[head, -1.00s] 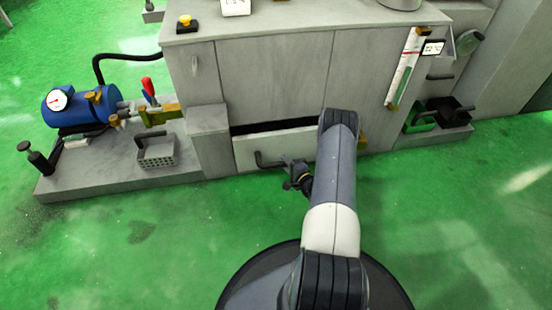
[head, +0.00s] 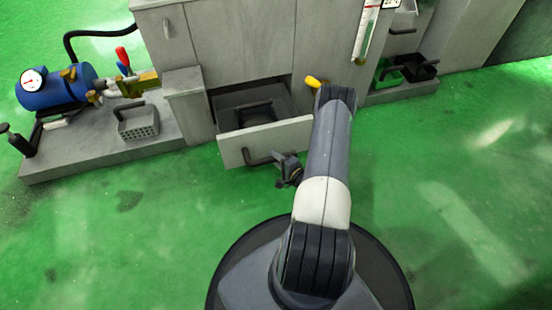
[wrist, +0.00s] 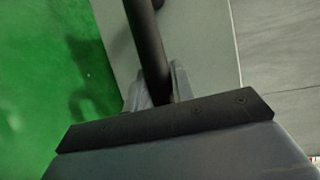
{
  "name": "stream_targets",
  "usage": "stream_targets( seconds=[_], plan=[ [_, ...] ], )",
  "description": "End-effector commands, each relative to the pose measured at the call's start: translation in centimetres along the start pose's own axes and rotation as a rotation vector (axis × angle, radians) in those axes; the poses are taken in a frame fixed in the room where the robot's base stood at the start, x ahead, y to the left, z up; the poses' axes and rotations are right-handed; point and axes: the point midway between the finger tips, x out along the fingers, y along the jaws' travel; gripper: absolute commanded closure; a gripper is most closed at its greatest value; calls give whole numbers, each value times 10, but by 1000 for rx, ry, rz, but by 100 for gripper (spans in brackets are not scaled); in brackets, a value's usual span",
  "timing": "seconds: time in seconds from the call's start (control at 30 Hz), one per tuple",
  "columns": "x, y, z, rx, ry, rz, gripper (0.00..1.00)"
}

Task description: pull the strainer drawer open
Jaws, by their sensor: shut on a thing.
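The strainer drawer (head: 236,146) stands pulled out from the grey machine cabinet in the head view, with its light front panel forward. Inside it is a dark square-framed part (head: 257,113). A dark bar handle (head: 259,158) runs across the drawer front. My gripper (head: 286,168) is shut on the handle at its right end. In the wrist view the dark bar (wrist: 147,45) passes between the fingers (wrist: 157,88), with the pale drawer front behind it. The fingertips are partly hidden by the bar and the gripper body.
A plinth at the left carries a blue tank (head: 55,92), a red-handled valve (head: 123,57) and a grey perforated basket (head: 138,121). A yellow handle (head: 316,82) is right of the drawer. Green and black bins (head: 417,67) stand further right. Green floor in front is clear.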

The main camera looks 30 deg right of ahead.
Motion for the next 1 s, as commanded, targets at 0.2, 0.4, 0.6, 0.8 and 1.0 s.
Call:
stream_targets(
  seconds=[0.2, 0.4, 0.6, 0.8, 1.0],
  plan=[
    [0, 0, 0, -1, 2, 2, 100],
    [0, 0, 0, -1, 2, 2, 100],
    [0, 0, 0, 0, 1, 1, 60],
    [0, 0, 0, 0, 1, 1, 55],
    [-1, -9, 0, -1, 1, 0, 55]
  ],
)
